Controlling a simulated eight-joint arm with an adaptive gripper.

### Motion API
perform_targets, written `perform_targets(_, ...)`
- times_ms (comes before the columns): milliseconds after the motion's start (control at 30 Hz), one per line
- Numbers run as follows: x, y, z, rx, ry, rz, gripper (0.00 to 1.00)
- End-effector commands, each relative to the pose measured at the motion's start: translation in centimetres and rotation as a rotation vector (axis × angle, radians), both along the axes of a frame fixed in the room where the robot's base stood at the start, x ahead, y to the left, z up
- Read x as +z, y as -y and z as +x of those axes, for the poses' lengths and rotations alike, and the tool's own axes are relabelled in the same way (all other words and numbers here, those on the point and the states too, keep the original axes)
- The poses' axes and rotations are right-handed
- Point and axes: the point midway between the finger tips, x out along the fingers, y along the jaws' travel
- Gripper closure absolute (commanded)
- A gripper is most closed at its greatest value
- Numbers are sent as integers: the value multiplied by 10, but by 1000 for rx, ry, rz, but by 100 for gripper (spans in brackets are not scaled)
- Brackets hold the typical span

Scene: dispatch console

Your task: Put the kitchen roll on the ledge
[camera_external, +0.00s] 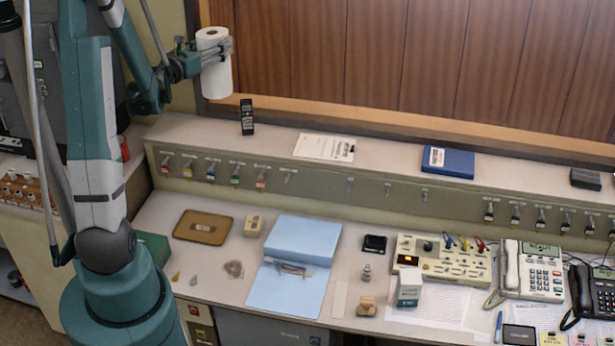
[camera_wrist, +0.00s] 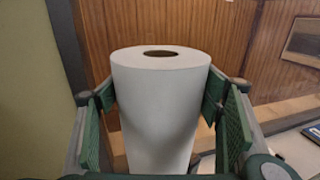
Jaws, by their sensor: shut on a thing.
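The white kitchen roll (camera_external: 217,80) is upright in my gripper (camera_external: 218,52), up at the left in the outside view. In the wrist view the kitchen roll (camera_wrist: 158,105) stands between the green finger pads, its top hole showing. My gripper (camera_wrist: 160,105) is shut around its sides. The ledge (camera_external: 270,140) is the pale raised shelf running along the wood panelling. The roll is held above the ledge's left end, its lower end in front of the panelling; the wrist view hides what lies under it.
On the ledge stand a black handset (camera_external: 247,117), a white paper (camera_external: 324,147), a blue book (camera_external: 448,161) and a dark box (camera_external: 586,179). Bare ledge shows left of the handset and between paper and book. The desk below holds a blue binder (camera_external: 303,240) and phones (camera_external: 530,272).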

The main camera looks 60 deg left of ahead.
Motion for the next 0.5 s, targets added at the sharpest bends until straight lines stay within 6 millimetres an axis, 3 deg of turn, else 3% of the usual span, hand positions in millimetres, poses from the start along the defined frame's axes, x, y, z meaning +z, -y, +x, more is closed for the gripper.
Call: perform_targets(500,-67,-40,-12,-105,0,0,56)
